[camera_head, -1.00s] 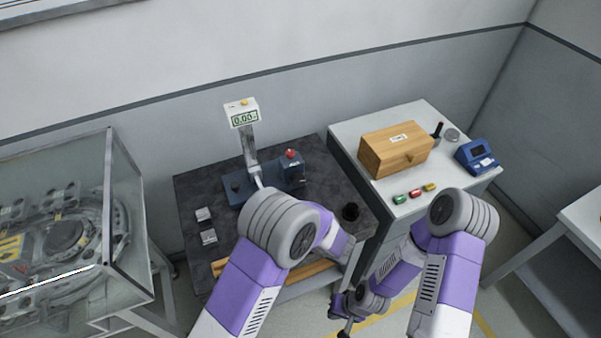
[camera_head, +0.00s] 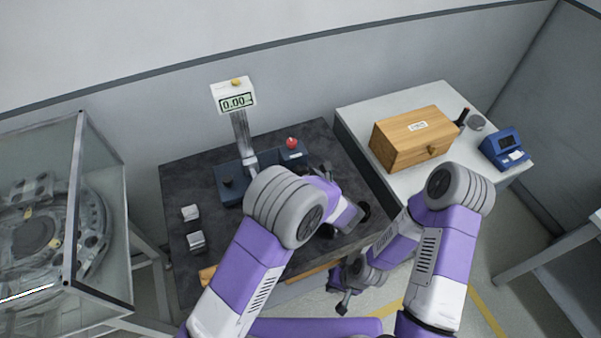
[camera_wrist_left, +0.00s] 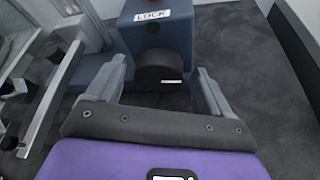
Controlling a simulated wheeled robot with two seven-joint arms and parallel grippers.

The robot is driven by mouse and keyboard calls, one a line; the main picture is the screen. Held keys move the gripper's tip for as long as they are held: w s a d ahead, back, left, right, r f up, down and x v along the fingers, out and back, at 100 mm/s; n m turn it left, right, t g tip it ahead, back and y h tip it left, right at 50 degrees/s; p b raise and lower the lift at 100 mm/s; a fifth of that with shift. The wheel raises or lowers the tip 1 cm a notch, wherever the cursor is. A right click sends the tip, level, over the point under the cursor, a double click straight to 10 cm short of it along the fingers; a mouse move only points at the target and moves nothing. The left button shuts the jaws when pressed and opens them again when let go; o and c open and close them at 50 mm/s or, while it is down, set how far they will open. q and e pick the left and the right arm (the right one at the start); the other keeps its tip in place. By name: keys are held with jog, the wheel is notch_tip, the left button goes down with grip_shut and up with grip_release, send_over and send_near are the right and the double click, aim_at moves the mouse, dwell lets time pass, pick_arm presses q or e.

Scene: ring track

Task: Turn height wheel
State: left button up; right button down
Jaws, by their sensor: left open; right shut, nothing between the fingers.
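The height gauge stands on the dark table, with its blue base (camera_head: 232,192), tilted column and a display (camera_head: 236,100) reading 0.00. Its blue block (camera_head: 293,158) carries a red button. In the left wrist view the block (camera_wrist_left: 158,35) bears a LOCK label, and a dark round wheel (camera_wrist_left: 160,76) sits on its face below. My left gripper (camera_wrist_left: 159,70) is open, with a finger on each side of the wheel; contact cannot be told. In the head view this gripper (camera_head: 322,170) is partly hidden by my arm. My right gripper (camera_head: 343,302) is shut and empty, low beside the table.
Two small metal blocks (camera_head: 194,241) lie on the table's left. The white table (camera_head: 365,120) at right holds a wooden box (camera_head: 412,140) and a blue device (camera_head: 503,148). A glass case (camera_head: 100,200) stands at left.

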pick_arm(q)
jog(key=shift+w+a, duration=0.1)
jog(key=shift+a, duration=0.05)
jog(key=shift+c, duration=0.3)
jog(key=c, duration=1)
jog(key=n+h+b, duration=0.1)
jog(key=n+b, duration=0.1)
jog(key=b, duration=0.3)
jog(key=n+t+h+b, duration=0.1)
jog(key=n+b, duration=0.1)
jog(key=b, duration=0.3)
jog(key=n+h+b, duration=0.1)
jog(key=b, duration=0.4)
jog(key=shift+a+f+n+t+h, duration=0.25)
jog(key=shift+f+n+t+h, duration=0.05)
jog(key=shift+n+h, duration=0.1)
jog(key=shift+r+n+b, duration=0.2)
jog(key=shift+n+b, duration=0.2)
jog(key=shift+b, duration=0.45)
jog(key=o, duration=1.1)
jog(key=shift+c, duration=0.2)
jog(key=shift+s+r, duration=0.1)
jog(key=shift+s, duration=0.1)
